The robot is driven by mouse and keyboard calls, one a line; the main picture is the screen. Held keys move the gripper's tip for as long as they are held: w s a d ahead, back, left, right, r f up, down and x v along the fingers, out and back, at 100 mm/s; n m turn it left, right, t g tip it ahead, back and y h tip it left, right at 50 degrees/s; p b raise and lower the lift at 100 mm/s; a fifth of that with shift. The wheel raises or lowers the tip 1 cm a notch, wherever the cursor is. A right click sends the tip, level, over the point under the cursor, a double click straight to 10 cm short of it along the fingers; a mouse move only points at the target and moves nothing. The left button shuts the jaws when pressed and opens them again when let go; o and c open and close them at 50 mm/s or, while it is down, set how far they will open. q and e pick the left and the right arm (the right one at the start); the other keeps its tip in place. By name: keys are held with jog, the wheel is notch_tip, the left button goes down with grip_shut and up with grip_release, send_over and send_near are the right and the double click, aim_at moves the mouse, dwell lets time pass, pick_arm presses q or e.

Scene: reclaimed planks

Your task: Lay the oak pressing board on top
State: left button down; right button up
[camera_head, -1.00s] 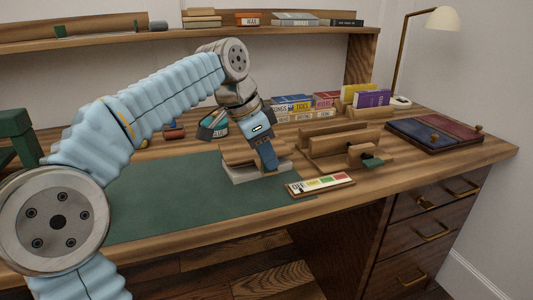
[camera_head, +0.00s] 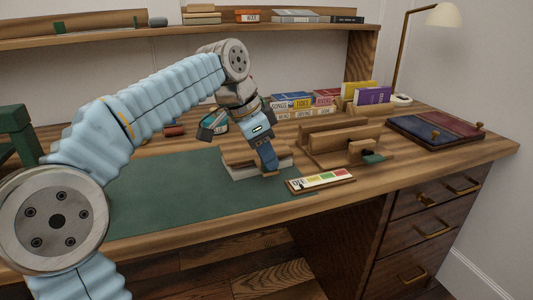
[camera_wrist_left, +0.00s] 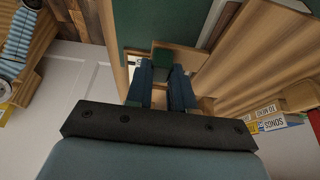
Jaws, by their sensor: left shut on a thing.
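My left gripper (camera_head: 269,168) is at the right end of a low stack on the green mat. It is shut on what looks like the oak pressing board (camera_head: 238,158), a flat tan-brown piece. The board lies over, or just above, a pale grey-white flat thing (camera_head: 243,175); whether they touch is unclear. In the left wrist view a dark green piece (camera_wrist_left: 162,57) shows between the fingers; how it joins the board is hidden. My right gripper is not in view.
Wooden racks (camera_head: 338,140) stand close to the right of the gripper. The green mat (camera_head: 160,195) is clear at left.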

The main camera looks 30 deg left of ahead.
pick_arm(q)
jog(key=shift+f, duration=0.15)
jog(key=c, duration=0.9)
grip_release()
jog(key=p+v, duration=0.3)
jog(key=v, duration=1)
jog(key=shift+a+r+p, duration=0.15)
jog(key=shift+r+p, duration=0.2)
